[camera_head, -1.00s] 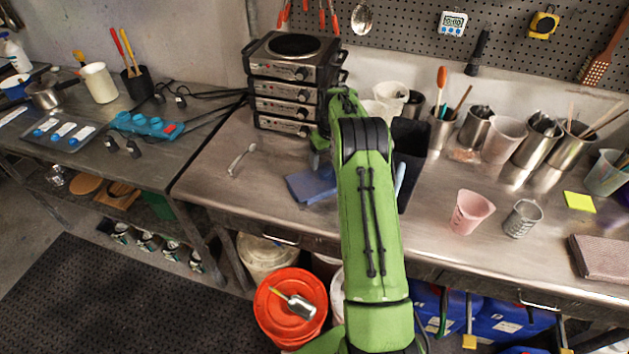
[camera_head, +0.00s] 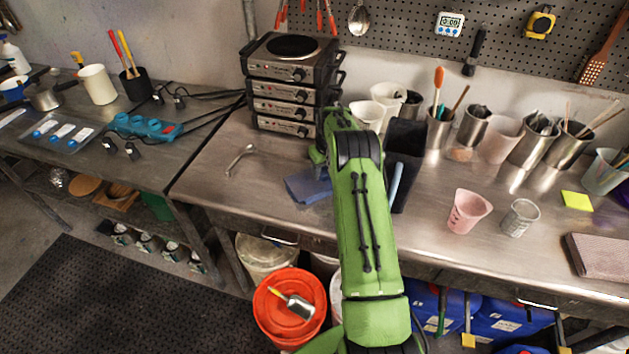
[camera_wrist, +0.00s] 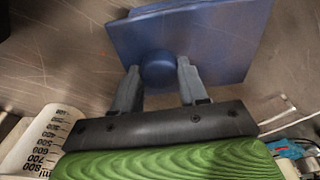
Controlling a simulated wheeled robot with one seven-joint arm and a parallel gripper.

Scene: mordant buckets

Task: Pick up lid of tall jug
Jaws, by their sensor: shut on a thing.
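My gripper (camera_wrist: 160,72) is shut on that knob. I cannot tell whether the lid touches the worktop or hangs just above it. My arm hides the gripper's fingers in the camera_head view. A pale measuring jug (camera_wrist: 45,140) with a printed scale shows at the lower left of the camera_wrist view; I cannot tell if it is the tall jug.
A dark upright box (camera_head: 406,150) stands close to the right of my arm. Stacked hot plates (camera_head: 292,85) stand behind. A pink beaker (camera_head: 468,212) and a metal cup (camera_head: 520,217) stand to the right. A spanner (camera_head: 240,158) lies on clear worktop to the left.

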